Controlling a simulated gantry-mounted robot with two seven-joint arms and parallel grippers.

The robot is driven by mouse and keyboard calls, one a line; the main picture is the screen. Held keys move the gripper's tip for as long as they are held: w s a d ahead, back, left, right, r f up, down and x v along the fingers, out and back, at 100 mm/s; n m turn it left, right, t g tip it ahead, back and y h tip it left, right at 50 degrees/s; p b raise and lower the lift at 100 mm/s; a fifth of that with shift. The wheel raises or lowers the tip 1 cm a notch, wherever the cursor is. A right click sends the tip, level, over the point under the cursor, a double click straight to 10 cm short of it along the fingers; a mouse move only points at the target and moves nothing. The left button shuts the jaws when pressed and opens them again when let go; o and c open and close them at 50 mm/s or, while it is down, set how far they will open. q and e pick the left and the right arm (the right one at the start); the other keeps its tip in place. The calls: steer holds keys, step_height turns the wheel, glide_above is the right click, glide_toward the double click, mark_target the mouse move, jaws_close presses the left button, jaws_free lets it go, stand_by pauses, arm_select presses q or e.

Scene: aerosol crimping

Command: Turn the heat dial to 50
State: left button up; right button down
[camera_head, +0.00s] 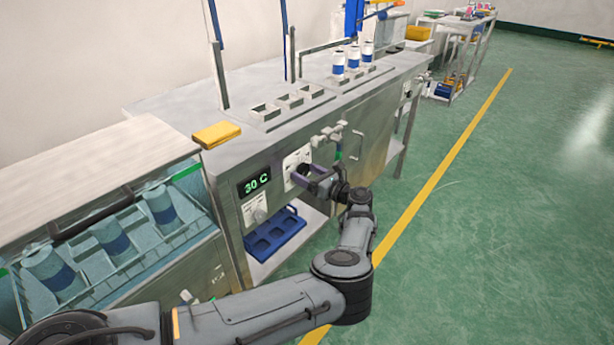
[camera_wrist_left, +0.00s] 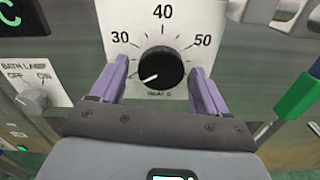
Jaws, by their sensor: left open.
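The heat dial (camera_wrist_left: 161,67) is a round black knob on a white plate marked 30, 40 and 50. Its white pointer mark points to the lower left, below the 30. My left gripper (camera_wrist_left: 158,75) is open, with one purple finger on each side of the dial and a gap to the knob on both sides. In the head view my left gripper (camera_head: 308,177) is at the front panel beside the white dial plate (camera_head: 291,160), and it largely hides the knob. The green display (camera_head: 256,184) reads 30 C. My right gripper is not in view.
A bath lamp switch (camera_wrist_left: 36,98) is left of the dial. A green-tipped part (camera_wrist_left: 297,97) sticks out at its right. A blue tray (camera_head: 275,236) lies on the shelf below. A glass-sided bath with several cans (camera_head: 160,207) is at left. A yellow block (camera_head: 216,134) lies on top.

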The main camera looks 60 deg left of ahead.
arm_select(q)
steer(key=shift+s+a, duration=0.1)
steer(key=shift+a, duration=0.15)
steer(key=shift+d, duration=0.1)
steer(key=c, duration=1)
steer(key=shift+r, duration=0.1)
steer(key=shift+c, duration=0.2)
